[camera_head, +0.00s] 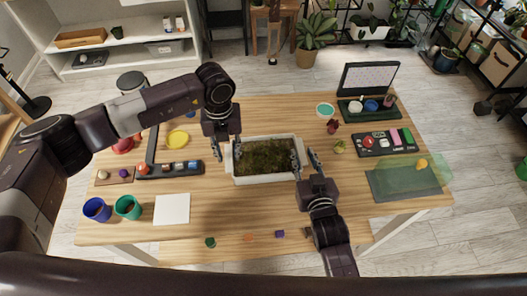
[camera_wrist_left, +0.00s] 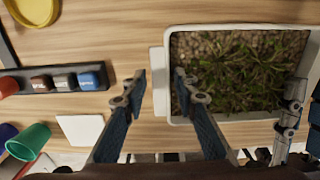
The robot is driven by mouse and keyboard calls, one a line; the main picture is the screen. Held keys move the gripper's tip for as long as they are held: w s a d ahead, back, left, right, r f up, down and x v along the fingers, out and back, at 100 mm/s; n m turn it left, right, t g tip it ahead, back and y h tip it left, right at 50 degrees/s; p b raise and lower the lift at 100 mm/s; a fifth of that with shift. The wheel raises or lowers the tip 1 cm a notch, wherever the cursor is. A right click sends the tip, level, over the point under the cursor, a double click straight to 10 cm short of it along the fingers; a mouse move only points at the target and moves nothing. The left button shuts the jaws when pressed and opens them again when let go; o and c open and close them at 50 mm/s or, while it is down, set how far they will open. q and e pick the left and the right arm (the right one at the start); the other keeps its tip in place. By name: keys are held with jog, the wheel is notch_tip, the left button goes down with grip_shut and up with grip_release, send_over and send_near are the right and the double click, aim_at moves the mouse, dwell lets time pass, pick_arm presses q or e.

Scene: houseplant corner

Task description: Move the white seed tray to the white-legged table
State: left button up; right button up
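The white seed tray (camera_head: 266,182), filled with soil and green sprouts, stands on a wooden-topped table (camera_head: 235,215) that shows white legs. My left gripper (camera_head: 229,154) is open at the tray's left end. In the left wrist view its fingers (camera_wrist_left: 160,82) lie either side of the tray's left handle (camera_wrist_left: 157,80), apart from each other. My right gripper (camera_head: 306,162) is open at the right end, one finger over the rim and one outside it. It also shows at the right edge of the left wrist view (camera_wrist_left: 302,112). The right handle is mostly hidden.
A blue cup (camera_head: 97,209), a green cup (camera_head: 128,207) and a white square (camera_head: 172,209) lie front left. A black organiser (camera_head: 170,170) is left of the tray. A dark case (camera_head: 368,105) and a green mat (camera_head: 405,182) are right. Small pieces lie along the front edge.

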pick_arm(q)
jog(key=shift+o, duration=0.4)
jog(key=shift+r, duration=0.15)
pick_arm(e)
jog(key=shift+o, duration=0.3)
jog(key=shift+s, duration=0.2)
jog(key=v, duration=1.1)
jog(key=shift+s+d+r, duration=0.1)
jog(key=shift+s+r, duration=0.05)
jog(key=shift+s, duration=0.15)
pick_arm(q)
notch_tip(320, 180, up, 12)
